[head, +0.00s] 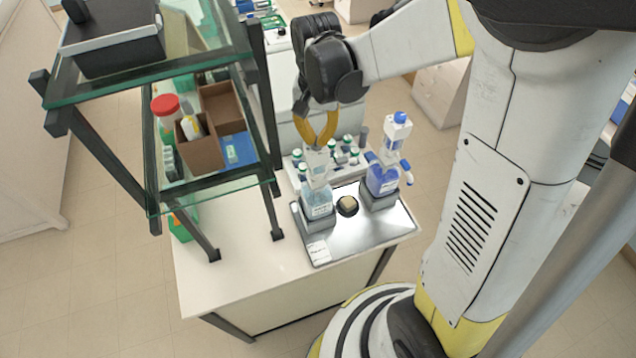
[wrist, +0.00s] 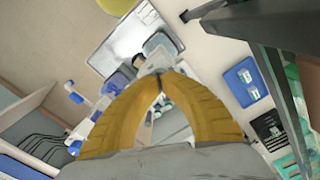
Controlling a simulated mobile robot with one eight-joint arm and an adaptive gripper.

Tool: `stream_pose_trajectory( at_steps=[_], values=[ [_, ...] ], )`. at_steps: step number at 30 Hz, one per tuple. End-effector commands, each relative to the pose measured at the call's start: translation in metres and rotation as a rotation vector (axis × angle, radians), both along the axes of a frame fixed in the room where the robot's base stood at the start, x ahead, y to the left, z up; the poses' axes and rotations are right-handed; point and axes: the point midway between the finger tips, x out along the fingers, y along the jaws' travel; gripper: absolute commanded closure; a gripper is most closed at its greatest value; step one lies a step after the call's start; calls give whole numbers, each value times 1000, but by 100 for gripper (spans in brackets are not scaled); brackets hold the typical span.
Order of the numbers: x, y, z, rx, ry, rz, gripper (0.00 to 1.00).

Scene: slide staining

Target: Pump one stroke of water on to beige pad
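A clear pump bottle with pale blue liquid (head: 317,203) stands upright in a grey holder on the left of a metal tray (head: 345,246). A bottle of deeper blue liquid with a blue cap (head: 382,179) stands on the right. The small beige pad (head: 348,203) sits in a dark round holder between them, just right of the clear bottle. My gripper (head: 318,145) points down right above the clear bottle's pump top. Its yellow fingertips meet in the wrist view (wrist: 160,80). Whether they touch the pump top is unclear.
Several small capped bottles stand in a rack (head: 346,152) behind the tray. A glass shelf unit with dark posts (head: 262,100) stands close on the left, holding a cardboard box (head: 205,154) and a red-lidded jar (head: 165,106). The bench front (head: 225,275) is bare.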

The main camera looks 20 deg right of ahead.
Motion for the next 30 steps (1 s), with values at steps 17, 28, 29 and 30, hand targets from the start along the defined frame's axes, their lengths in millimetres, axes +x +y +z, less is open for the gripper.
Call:
stream_pose_trajectory(
  at_steps=[17,28,29,30],
  values=[
    [0,0,-2,0,1,0,100],
    [0,0,4,0,1,0,100],
    [0,0,6,0,1,0,100],
    [0,0,9,0,1,0,100]
  ],
)
